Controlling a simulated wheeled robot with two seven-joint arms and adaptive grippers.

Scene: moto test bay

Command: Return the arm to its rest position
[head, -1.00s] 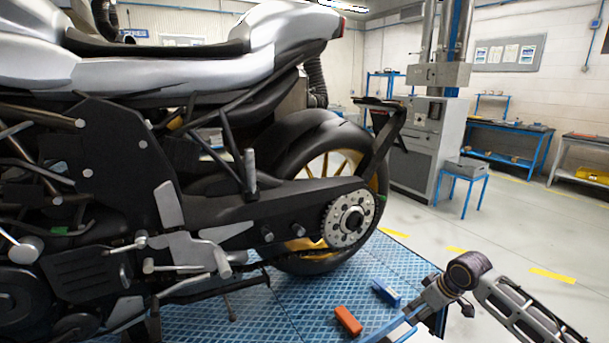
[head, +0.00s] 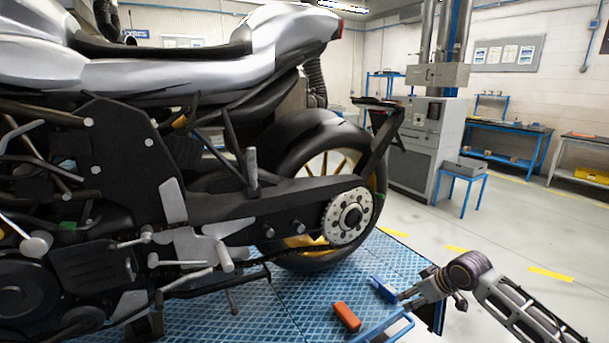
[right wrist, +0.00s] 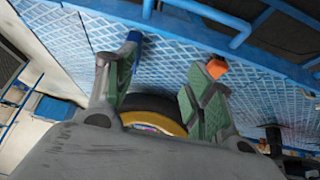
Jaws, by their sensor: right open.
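My right gripper (head: 408,294) is low at the right in the head view, by the near right edge of the blue lift platform (head: 285,300). In the right wrist view its two green-padded fingers (right wrist: 155,78) stand apart with nothing between them. A blue block (head: 384,289) lies on the platform close to the gripper in the head view; it shows partly behind the left finger in the right wrist view (right wrist: 133,40). An orange block (head: 346,316) lies nearer; its end shows above the right finger in the right wrist view (right wrist: 217,68). My left gripper is out of view.
A silver and black motorcycle (head: 170,75) stands on the platform, filling the left; its rear wheel (head: 318,165) is near the gripper. A blue rail (head: 385,328) runs at the platform's edge. A blue stool (head: 461,170) stands farther back. Floor at the right is clear.

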